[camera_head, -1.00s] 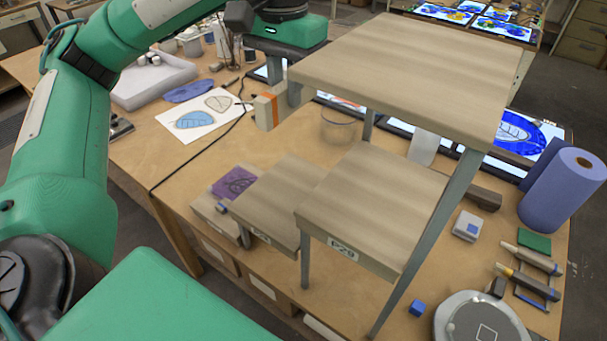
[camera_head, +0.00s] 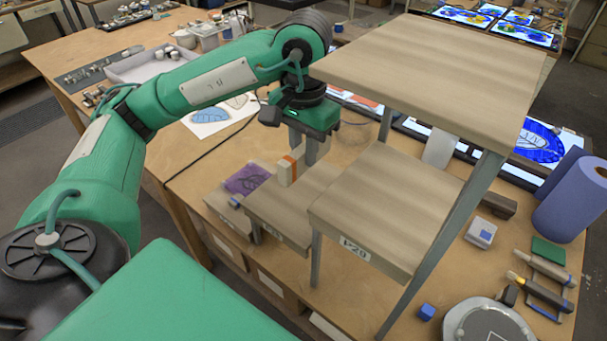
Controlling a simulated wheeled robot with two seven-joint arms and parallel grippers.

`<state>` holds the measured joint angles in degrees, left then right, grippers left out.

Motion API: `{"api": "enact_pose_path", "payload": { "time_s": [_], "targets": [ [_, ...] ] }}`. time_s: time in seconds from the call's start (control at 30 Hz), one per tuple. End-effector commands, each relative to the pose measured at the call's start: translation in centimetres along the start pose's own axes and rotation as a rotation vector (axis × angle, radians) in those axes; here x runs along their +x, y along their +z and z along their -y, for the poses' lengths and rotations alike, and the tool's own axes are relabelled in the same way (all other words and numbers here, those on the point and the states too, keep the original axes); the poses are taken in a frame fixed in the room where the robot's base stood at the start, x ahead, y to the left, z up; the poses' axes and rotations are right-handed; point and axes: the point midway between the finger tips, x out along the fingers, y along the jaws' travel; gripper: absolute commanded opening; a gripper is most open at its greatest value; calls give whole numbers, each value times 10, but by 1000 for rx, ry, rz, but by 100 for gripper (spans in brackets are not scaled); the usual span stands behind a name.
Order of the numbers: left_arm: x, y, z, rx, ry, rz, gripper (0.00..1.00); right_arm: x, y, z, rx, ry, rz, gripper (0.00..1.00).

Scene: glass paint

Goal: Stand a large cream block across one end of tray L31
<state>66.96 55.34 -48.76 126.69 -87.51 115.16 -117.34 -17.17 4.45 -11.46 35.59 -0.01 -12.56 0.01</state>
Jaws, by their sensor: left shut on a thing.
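My left gripper (camera_head: 303,147) points down and is shut on a cream block (camera_head: 285,173) with an orange band. The block is upright over the left part of the middle wooden step (camera_head: 288,214); I cannot tell whether it touches it. A lower step (camera_head: 228,207) with a purple patterned sheet (camera_head: 246,179) lies to the left. A higher step (camera_head: 385,205) to the right has a label that seems to read P20. The other step labels are too small to read, so I cannot tell which is L31. My right gripper is not in view.
A tall wooden shelf (camera_head: 430,75) on grey legs overhangs the higher step, close to the right of my left gripper. A blue roll (camera_head: 572,205), a round grey device (camera_head: 487,322) and small tools stand at the right.

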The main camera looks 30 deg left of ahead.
Motion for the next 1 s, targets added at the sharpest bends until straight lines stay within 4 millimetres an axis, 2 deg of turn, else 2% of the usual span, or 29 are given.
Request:
{"api": "enact_pose_path", "payload": {
  "time_s": [0.2,0.47,0.8,1.0],
  "targets": [
    [24,0,0,0,1,1,0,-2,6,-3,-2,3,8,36],
    [35,0,0,0,0,0,0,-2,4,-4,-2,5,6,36],
    [69,1,0,-1,0,2,0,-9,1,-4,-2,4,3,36],
    [71,0,0,-1,-1,-2,0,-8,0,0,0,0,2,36]
  ]
}}
